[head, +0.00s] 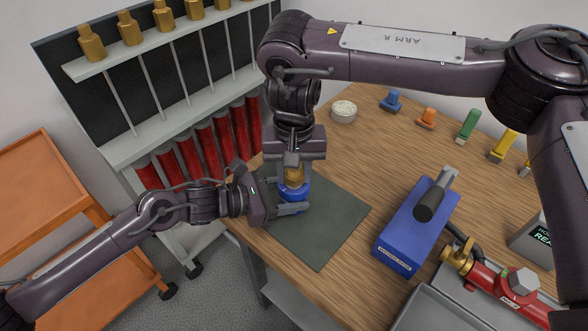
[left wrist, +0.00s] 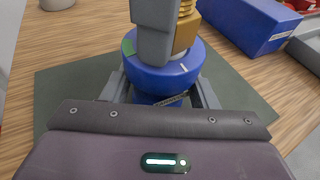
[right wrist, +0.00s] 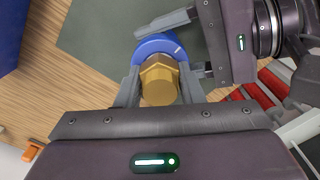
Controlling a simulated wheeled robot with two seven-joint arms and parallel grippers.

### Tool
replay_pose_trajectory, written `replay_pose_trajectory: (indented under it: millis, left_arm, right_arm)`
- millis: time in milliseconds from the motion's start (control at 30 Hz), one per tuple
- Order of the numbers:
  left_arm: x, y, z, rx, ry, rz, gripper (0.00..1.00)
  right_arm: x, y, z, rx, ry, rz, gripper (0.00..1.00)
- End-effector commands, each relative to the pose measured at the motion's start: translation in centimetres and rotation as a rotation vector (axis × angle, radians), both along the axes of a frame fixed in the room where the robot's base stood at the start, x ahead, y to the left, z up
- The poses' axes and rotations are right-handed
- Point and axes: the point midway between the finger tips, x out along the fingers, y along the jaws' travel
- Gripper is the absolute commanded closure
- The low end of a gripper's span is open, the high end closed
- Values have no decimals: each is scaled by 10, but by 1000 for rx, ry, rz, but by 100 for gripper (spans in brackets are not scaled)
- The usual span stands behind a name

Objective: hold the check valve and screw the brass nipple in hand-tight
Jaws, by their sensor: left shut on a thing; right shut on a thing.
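The blue check valve (head: 290,198) stands upright on the dark green mat (head: 325,235). My left gripper (head: 284,209) comes from the left and is shut around the valve's body; its fingers flank the valve in the left wrist view (left wrist: 160,95). The brass nipple (head: 294,174) sits at the top of the valve, its hex part and some thread showing in the left wrist view (left wrist: 187,30). My right gripper (head: 292,165) points down from above and is shut on the nipple, whose hex end faces the camera in the right wrist view (right wrist: 158,82). How deep the thread sits is hidden.
A blue box with a black-handled tool (head: 415,225) stands right of the mat. A round pale tin (head: 343,111) and several coloured parts line the table's back. A red pipe assembly (head: 500,290) lies at the lower right. A rack with red cylinders (head: 205,145) stands left.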

Motion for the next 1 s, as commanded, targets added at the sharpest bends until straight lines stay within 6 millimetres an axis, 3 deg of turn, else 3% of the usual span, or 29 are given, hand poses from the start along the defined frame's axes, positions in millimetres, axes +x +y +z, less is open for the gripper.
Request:
replay_pose_trajectory:
  millis: [267,300,467,767,1000]
  left_arm:
    - [2,3,-3,7,4,9,74]
    - [2,3,-3,7,4,9,74]
    - [2,3,-3,7,4,8,74]
    - [1,2,-2,5,3,6,74]
    - [1,2,-2,6,2,4,74]
  right_arm:
    - [-1,1,2,1,2,-36,93]
    - [-1,1,2,1,1,-35,60]
    - [-1,1,1,1,1,-35,40]
    - [0,0,2,0,0,-34,40]
    - [0,0,25,-1,-2,-33,40]
